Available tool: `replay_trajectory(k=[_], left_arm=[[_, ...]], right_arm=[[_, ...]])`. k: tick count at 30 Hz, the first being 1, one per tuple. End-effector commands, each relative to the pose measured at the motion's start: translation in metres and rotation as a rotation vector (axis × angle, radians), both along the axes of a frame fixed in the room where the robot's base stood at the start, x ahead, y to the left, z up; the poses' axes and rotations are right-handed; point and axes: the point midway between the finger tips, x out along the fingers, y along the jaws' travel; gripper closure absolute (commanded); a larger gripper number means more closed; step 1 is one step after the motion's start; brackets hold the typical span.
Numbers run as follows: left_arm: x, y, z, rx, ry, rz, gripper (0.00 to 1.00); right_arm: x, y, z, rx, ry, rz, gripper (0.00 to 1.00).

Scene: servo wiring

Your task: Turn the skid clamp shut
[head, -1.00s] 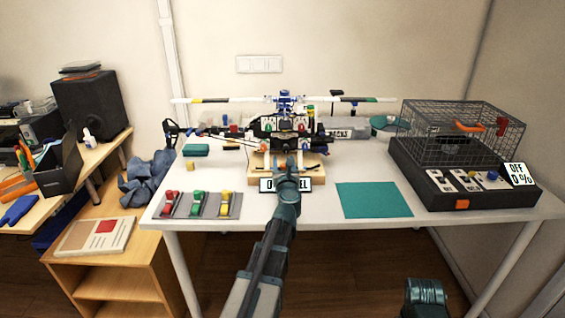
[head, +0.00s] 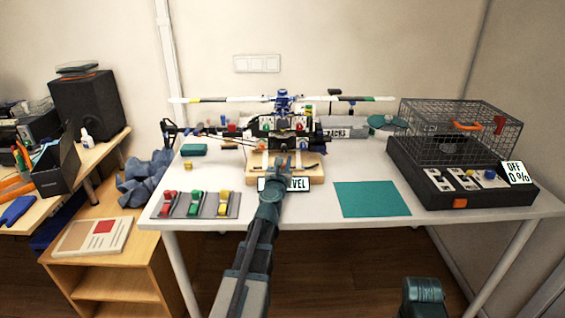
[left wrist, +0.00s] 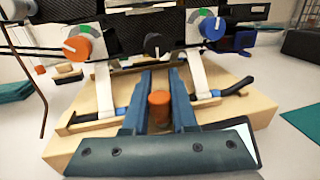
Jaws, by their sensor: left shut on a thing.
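A model helicopter (head: 283,127) stands on a wooden stand (head: 310,174) in the middle of the table. In the left wrist view, its white skid legs (left wrist: 197,80) come down to the stand and black bars with blue ends (left wrist: 222,95) lie at their feet. An orange upright knob (left wrist: 159,110), which looks like the skid clamp's, sits between the two fingers. My left gripper (head: 278,162) is shut on this knob at the stand's front. Whether the clamp grips the skids cannot be told.
A sign (head: 298,184) ending in "EVEL" is partly hidden by my arm. Red, green and yellow switches (head: 195,204) are at front left. A teal mat (head: 372,199) lies right. A wire cage (head: 462,130) stands on a black control box (head: 440,189).

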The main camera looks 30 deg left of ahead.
Motion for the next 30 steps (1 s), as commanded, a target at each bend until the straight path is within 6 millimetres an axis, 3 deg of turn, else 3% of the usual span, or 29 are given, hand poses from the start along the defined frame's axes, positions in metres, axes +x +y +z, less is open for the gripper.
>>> replay_trajectory(k=[11,12,17,30], left_arm=[[0.0007,-0.0009,0.0002,0.000,0.000,-0.025,1.00],[0.0006,-0.0010,0.0002,0.000,0.000,-0.025,0.73],[0.0004,-0.0009,0.0001,0.000,0.000,-0.024,0.44],[-0.0043,-0.0027,0.0001,0.000,0.000,-0.024,0.44]], right_arm=[[0.0000,0.0000,0.0002,0.000,0.000,0.000,0.50],[0.0000,0.0000,0.0002,0.000,0.000,0.000,0.50],[0.0000,0.0000,0.0001,0.000,0.000,0.000,0.50],[0.0000,0.0000,0.0001,0.000,0.000,0.000,0.50]])
